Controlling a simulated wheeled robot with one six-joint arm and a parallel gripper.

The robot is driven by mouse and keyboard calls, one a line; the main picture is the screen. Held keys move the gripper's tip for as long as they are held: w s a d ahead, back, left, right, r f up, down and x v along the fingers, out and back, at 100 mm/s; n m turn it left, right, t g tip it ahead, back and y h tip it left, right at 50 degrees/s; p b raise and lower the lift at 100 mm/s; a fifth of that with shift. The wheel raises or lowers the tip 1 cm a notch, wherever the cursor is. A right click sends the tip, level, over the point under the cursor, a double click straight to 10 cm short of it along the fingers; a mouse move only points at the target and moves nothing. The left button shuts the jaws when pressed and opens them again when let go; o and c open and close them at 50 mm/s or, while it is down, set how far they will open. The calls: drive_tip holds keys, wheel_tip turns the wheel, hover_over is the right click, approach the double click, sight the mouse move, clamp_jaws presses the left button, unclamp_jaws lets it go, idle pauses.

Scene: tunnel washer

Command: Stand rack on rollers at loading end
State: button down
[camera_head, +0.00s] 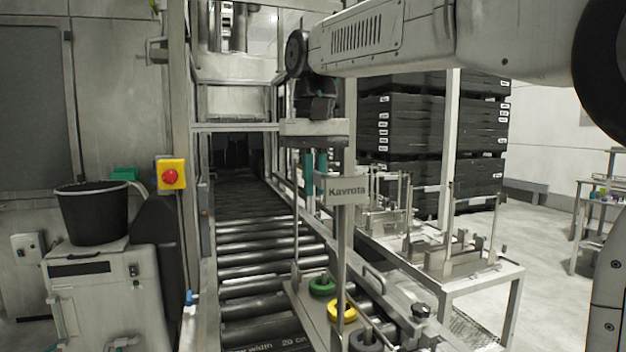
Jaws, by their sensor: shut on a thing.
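My gripper (315,174) points down in the middle of the view, its teal fingers close together and shut on the upper part of a pale metal rack (308,314). The rack has thin upright posts and a flat base carrying a green ring (322,286), a yellow ring (342,311) and a dark ring at the bottom edge. It looks about upright, over the right side of the roller bed (255,271). I cannot tell whether its base touches the rollers.
The rollers run back into a dark tunnel opening (235,155). A red stop button on a yellow box (171,176) and a black bucket (92,212) are at left. A pale side table (482,277) with metal racks stands at right, before stacked black crates (432,125).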

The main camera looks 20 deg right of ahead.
drive_tip(key=shift+w, duration=0.35)
drive_tip(key=shift+f, duration=2.9)
drive_tip(key=shift+s+f, duration=0.1)
drive_tip(key=shift+f, duration=0.5)
drive_tip(key=shift+f, duration=1.3)
drive_tip(key=c, duration=1.5)
unclamp_jaws()
